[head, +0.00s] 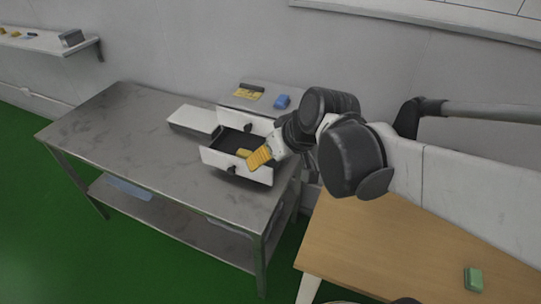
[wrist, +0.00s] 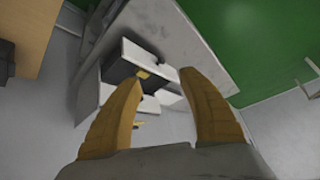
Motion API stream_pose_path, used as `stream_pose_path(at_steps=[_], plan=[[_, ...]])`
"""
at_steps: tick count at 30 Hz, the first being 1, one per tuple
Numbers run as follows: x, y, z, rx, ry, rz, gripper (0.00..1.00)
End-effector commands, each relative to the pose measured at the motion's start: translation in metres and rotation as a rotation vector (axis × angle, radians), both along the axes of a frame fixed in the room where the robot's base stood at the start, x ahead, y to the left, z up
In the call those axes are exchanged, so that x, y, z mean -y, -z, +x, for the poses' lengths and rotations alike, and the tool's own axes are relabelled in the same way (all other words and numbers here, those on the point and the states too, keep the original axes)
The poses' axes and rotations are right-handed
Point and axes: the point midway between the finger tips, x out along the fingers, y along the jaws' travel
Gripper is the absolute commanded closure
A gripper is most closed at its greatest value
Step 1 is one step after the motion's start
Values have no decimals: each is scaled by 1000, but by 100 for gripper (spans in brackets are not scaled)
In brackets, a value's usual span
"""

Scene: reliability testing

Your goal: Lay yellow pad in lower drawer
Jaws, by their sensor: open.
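A small white drawer unit stands on the metal table, with its lower drawer (head: 215,158) pulled out and its dark inside showing. A small yellow pad (head: 243,152) shows in the lower drawer, close to its front panel; it also shows in the wrist view (wrist: 143,74). My gripper (head: 258,158) is over the drawer's front right part, its yellow fingers beside the pad in the picture. In the wrist view my gripper (wrist: 161,78) has its fingers spread wide with nothing between them. I cannot tell whether a finger touches the pad.
The upper drawer front (head: 243,121) is above the lower drawer. A blue block (head: 281,102) and a yellow and black item (head: 248,93) lie on the unit's top. The metal table (head: 125,135) is mostly bare. A green block (head: 474,279) is on the wooden table (head: 380,245).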

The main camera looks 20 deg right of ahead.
Motion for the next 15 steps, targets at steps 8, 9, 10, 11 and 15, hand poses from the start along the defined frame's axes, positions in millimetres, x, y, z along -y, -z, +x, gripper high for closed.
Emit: stream_pose_path(at_steps=[8, 9, 10, 11, 15], plan=[[6, -9, -77, 18, 170, -87, 52], [7, -9, -82, 23, 184, -92, 52], [8, -9, -85, 26, 192, -96, 52], [9, -9, -87, 29, 199, -98, 52], [11, -9, -91, 34, 214, -103, 52]])
